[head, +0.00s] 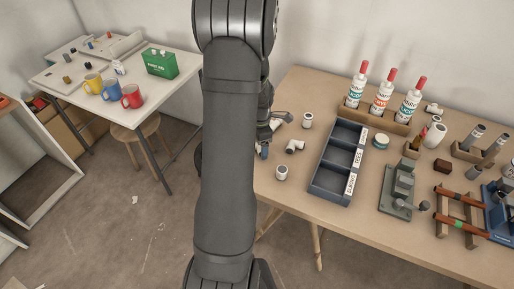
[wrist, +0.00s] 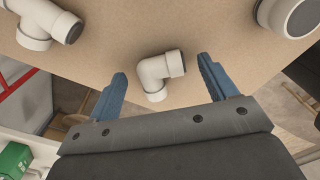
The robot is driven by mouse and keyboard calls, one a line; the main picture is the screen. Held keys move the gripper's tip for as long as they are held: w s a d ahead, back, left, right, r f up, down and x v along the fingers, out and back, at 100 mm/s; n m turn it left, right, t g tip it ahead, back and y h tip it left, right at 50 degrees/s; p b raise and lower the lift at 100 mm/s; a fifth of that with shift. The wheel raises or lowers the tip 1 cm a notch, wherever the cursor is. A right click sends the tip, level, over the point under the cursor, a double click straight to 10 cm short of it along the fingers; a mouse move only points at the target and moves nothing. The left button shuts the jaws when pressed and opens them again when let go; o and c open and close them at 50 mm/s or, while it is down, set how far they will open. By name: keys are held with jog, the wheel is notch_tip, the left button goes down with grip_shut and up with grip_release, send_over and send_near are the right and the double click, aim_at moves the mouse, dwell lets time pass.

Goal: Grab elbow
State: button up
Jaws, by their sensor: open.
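The elbow (wrist: 153,76) is a white bent pipe fitting with a grey end, lying on the tan tabletop. In the wrist view it lies between the two blue fingertips of my gripper (wrist: 162,67), with a gap on each side. My gripper is open and empty. In the head view my arm hides much of my gripper, and one blue finger shows beside the arm at the table's left part. A white elbow-shaped fitting (head: 295,147) lies just right of it there; I cannot tell for certain that it is the same one.
A white tee-like fitting (wrist: 45,22) and a wide round fitting (wrist: 290,14) flank the elbow in the wrist view. A dark compartment tray (head: 318,193) and a bottle rack (head: 374,119) stand further right. The table edge is close below the elbow.

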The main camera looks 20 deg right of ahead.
jog(key=shift+f, duration=0.4)
jog(key=shift+c, duration=0.2)
jog(key=c, duration=1)
jog(key=shift+r, duration=0.15)
